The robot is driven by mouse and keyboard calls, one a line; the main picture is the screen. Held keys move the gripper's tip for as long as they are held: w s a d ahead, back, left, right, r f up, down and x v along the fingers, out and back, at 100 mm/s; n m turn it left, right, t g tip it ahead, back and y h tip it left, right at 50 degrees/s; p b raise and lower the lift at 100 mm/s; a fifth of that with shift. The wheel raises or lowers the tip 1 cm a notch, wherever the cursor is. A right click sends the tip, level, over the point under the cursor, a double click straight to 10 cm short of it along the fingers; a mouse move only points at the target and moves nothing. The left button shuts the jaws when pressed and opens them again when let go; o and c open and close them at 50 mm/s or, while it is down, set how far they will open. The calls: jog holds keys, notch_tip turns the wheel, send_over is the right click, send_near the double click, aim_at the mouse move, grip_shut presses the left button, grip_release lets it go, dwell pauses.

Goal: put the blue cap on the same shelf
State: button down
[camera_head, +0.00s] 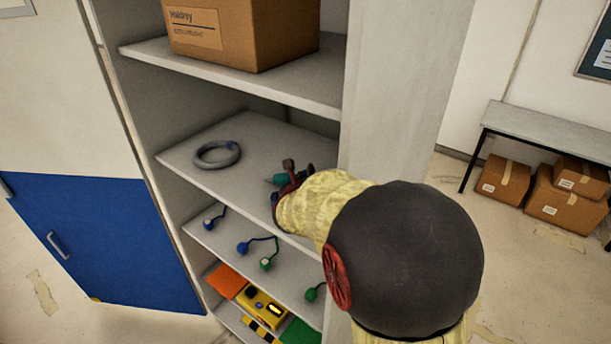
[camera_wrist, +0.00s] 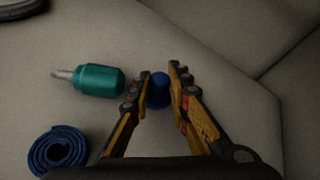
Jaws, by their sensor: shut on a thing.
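My gripper (camera_wrist: 161,78) is shut on a small blue cap (camera_wrist: 158,93), which shows between the two fingers in the wrist view. In the head view my gripper (camera_head: 289,182) is at the right part of the middle shelf (camera_head: 245,140), low over its surface. The cap is hidden there by the gripper and my arm. I cannot tell whether the cap touches the shelf.
A teal screwdriver (camera_wrist: 99,79) lies left of my gripper, with a blue coil (camera_wrist: 58,153) nearer. A grey ring (camera_head: 217,154) lies on the shelf's left. Corded blue (camera_head: 243,248) and green (camera_head: 266,264) pieces lie one shelf below. A cardboard box (camera_head: 245,35) stands above.

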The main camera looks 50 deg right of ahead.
jog(key=shift+f, duration=0.2)
jog(key=c, duration=2)
grip_release()
jog(key=shift+o, duration=0.2)
jog(key=shift+r, duration=0.1)
jog(key=shift+r, duration=0.15)
jog(key=p+v, duration=0.1)
jog(key=v, duration=1)
jog(key=shift+s+a+r+p, duration=0.1)
jog(key=shift+s+a+p, duration=0.1)
jog(key=shift+a+p, duration=0.1)
jog(key=shift+s+a, duration=0.1)
